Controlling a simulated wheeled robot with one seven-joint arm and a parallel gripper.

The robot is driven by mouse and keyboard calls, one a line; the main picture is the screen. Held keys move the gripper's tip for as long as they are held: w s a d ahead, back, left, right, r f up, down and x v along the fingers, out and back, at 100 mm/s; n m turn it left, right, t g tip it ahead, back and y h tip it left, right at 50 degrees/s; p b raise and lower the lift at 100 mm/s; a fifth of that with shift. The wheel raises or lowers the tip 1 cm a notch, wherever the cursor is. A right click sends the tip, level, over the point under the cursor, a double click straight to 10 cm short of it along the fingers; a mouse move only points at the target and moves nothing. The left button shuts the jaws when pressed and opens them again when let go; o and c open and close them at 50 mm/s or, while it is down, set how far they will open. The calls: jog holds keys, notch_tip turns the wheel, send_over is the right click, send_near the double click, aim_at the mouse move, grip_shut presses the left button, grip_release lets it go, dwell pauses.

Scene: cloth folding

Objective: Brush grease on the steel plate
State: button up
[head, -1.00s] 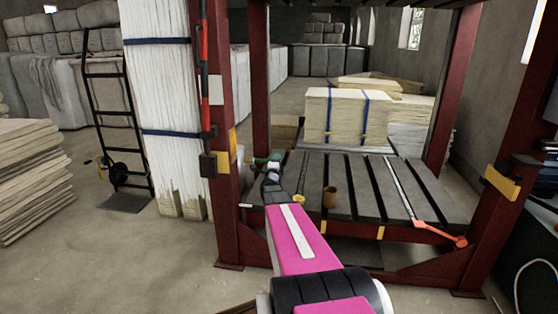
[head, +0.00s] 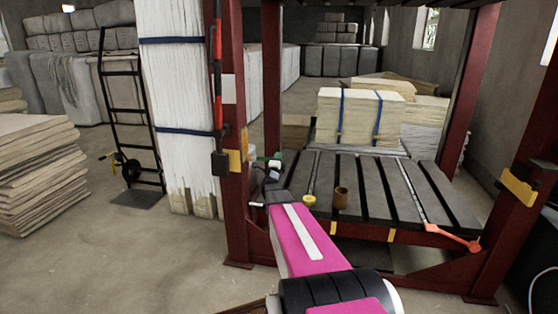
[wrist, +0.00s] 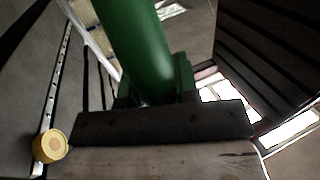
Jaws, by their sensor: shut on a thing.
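My gripper (head: 268,172) is at the left front corner of the dark slotted steel plate (head: 376,190) of the press. It is shut on a brush, whose green handle (wrist: 145,50) fills the upper middle of the wrist view. The brush has a dark riveted band (wrist: 165,123) and a broad pale end (wrist: 160,160) at the bottom of that view. In the head view the brush is small and partly hidden by my arm. A brown cup (head: 340,198) stands on the plate, right of my gripper. A small yellow round thing (head: 309,201) is at the plate's front edge.
Red press posts (head: 240,150) stand beside my gripper and at the right. A strapped pale stack (head: 358,118) sits behind the plate. A rod with an orange end (head: 460,240) juts from the plate's front right.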

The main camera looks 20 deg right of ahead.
jog(key=shift+w+a, duration=0.6)
jog(key=shift+a, duration=0.25)
dwell(0.6)
